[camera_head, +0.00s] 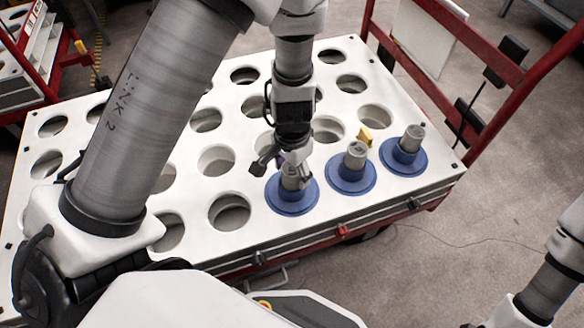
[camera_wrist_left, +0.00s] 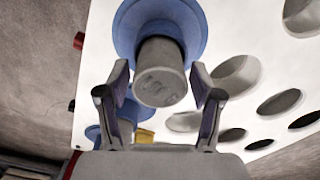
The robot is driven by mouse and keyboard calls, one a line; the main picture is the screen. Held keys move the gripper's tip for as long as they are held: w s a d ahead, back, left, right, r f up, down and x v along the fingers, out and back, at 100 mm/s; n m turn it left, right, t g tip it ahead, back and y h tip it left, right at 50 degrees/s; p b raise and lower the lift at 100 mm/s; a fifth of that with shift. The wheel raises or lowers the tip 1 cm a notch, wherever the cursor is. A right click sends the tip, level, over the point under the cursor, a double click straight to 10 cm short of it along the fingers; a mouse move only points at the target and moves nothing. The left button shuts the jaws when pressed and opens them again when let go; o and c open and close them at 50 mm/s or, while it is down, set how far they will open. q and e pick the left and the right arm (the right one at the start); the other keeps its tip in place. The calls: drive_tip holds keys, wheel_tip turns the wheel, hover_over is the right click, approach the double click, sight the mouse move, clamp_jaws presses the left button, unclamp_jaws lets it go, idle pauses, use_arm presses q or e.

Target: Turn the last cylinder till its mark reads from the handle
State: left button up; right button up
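Three grey cylinders with blue flanges stand in the front row of holes: a left one (camera_head: 291,198), a middle one (camera_head: 354,157) and a right one (camera_head: 409,141). My left gripper (camera_head: 291,163) is just above the left cylinder. In the left wrist view, its open fingers (camera_wrist_left: 159,82) are on either side of the grey end of a cylinder (camera_wrist_left: 160,72), with gaps on both sides. A faint mark shows on that end face, too blurred to read. My right gripper is out of view; only part of its arm shows at lower right.
The white cart top (camera_head: 255,217) has many empty round holes. A yellow piece (camera_head: 364,136) sits behind the middle cylinder. A red handle frame (camera_head: 470,110) rises at the cart's right end. Another red-framed cart (camera_head: 50,75) stands at upper left.

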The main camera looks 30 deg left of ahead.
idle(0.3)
use_arm(q)
wheel_tip(320, 180, up, 12)
idle(0.3)
